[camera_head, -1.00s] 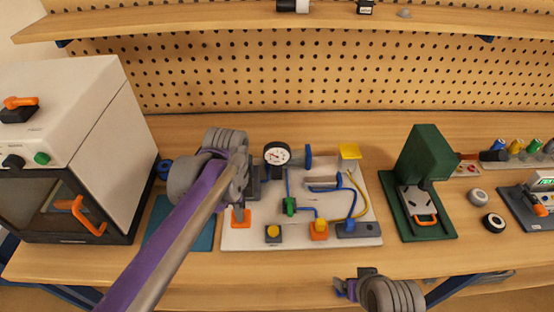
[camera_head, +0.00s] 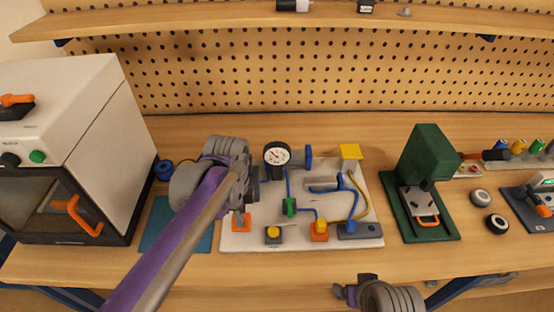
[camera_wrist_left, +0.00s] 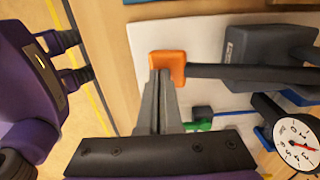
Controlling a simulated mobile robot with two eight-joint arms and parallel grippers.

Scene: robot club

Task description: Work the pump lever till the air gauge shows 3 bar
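The pump lever is a dark rod (camera_wrist_left: 230,72) with an orange handle (camera_wrist_left: 167,66), running to a dark pump body (camera_wrist_left: 268,50) on a white board. The orange handle (camera_head: 241,223) also shows in the head view, at the board's left front. My left gripper (camera_wrist_left: 158,76) has its fingers close together with tips against the handle; the handle is not seen clamped between them. In the head view my left gripper (camera_head: 240,208) covers much of the lever. The round air gauge (camera_head: 277,156) stands behind; in the wrist view its dial (camera_wrist_left: 297,145) has a red needle pointing right, near the 3. My right gripper (camera_head: 346,291) is low at the front.
The white board (camera_head: 265,214) also carries tubes, a yellow pad (camera_head: 350,152) and buttons. A white oven-like box (camera_head: 75,120) stands left, a blue mat (camera_head: 160,238) beside the board. A green press (camera_head: 425,155) stands right. Bare table lies between board and press.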

